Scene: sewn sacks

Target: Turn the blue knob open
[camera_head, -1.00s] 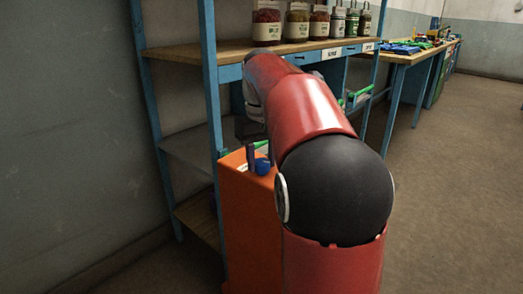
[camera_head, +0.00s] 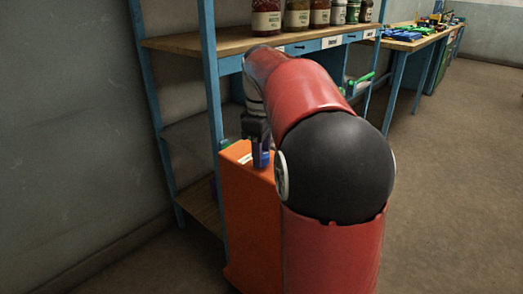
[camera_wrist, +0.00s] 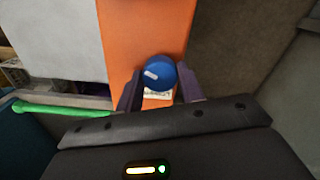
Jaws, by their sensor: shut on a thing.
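The blue knob (camera_wrist: 159,72) sits on top of an orange cabinet (camera_head: 248,215), with a pale pointer mark on its face aimed toward the left in the wrist view. My gripper (camera_wrist: 158,88) is over the cabinet top, with one dark finger on each side of the knob, shut on it. In the head view my gripper (camera_head: 261,155) points down at the cabinet top, and its fingers and my arm hide most of the knob. A white label (camera_wrist: 157,95) lies beside the knob, partly covered by it.
A blue-framed shelf (camera_head: 207,90) with several jars (camera_head: 297,14) on its wooden board stands behind the cabinet. A green bar (camera_wrist: 60,110) shows at left in the wrist view. A workbench (camera_head: 405,43) with blue and green items stands at the far right. The floor at right is clear.

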